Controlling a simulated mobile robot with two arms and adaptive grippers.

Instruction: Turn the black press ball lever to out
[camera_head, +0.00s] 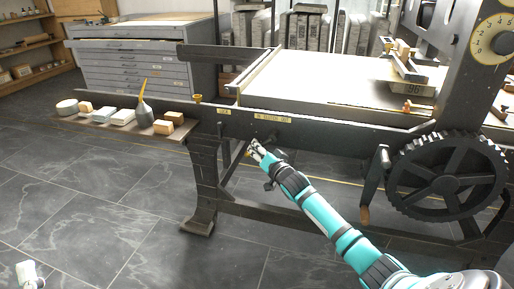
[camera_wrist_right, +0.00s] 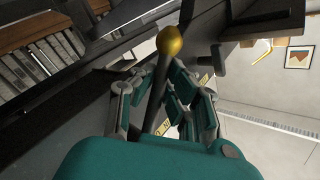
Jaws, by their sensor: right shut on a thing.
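The press ball lever (camera_wrist_right: 160,88) shows in the right wrist view as a dark shaft with a brass-coloured ball (camera_wrist_right: 170,40) on its end. My right gripper (camera_wrist_right: 157,75) has its fingers on both sides of the shaft, below the ball, and is shut on it. In the head view my right gripper (camera_head: 256,150) is at the front of the dark press frame (camera_head: 330,132), just below a yellow label plate (camera_head: 272,117); the lever cannot be made out there. A pale part at the lower left (camera_head: 27,273) seems to be my left gripper, cut off by the picture edge.
A side shelf (camera_head: 180,132) on the press carries blocks, a grey bottle and a round tin. A large gear wheel (camera_head: 446,180) and a crank handle (camera_head: 365,214) are right of my arm. Grey drawers (camera_head: 140,69) stand behind.

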